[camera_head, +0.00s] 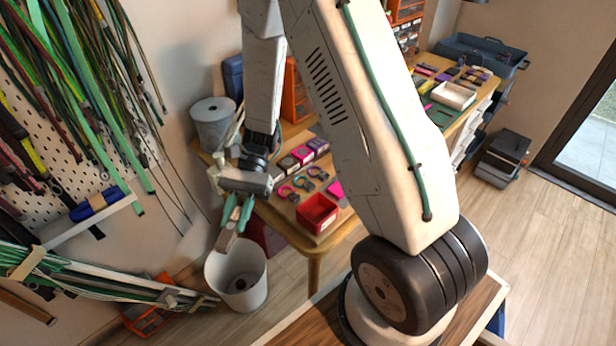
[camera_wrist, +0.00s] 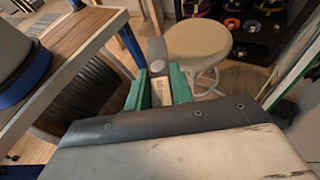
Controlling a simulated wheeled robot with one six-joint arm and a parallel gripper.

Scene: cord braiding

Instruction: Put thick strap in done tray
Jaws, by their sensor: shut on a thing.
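My gripper (camera_head: 237,213) points down with green fingers, left of the workbench and above a white bin. It is shut on a short tan piece (camera_head: 226,241). In the wrist view, the tan piece (camera_wrist: 161,91) sits between the green fingers (camera_wrist: 160,88), with a grey rounded end (camera_wrist: 157,54) beyond them. I cannot tell if this piece is the thick strap. A small red tray (camera_head: 318,212) stands at the bench's near corner, and a white tray (camera_head: 454,95) lies farther back. No label shows which one is the done tray.
The white bin (camera_head: 237,276) stands on the floor below my gripper. Colored loops and small boxes lie on the wooden bench (camera_head: 288,222). A pegboard with many hanging cords (camera_head: 75,80) is at left. A round stool (camera_wrist: 198,40) shows in the wrist view.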

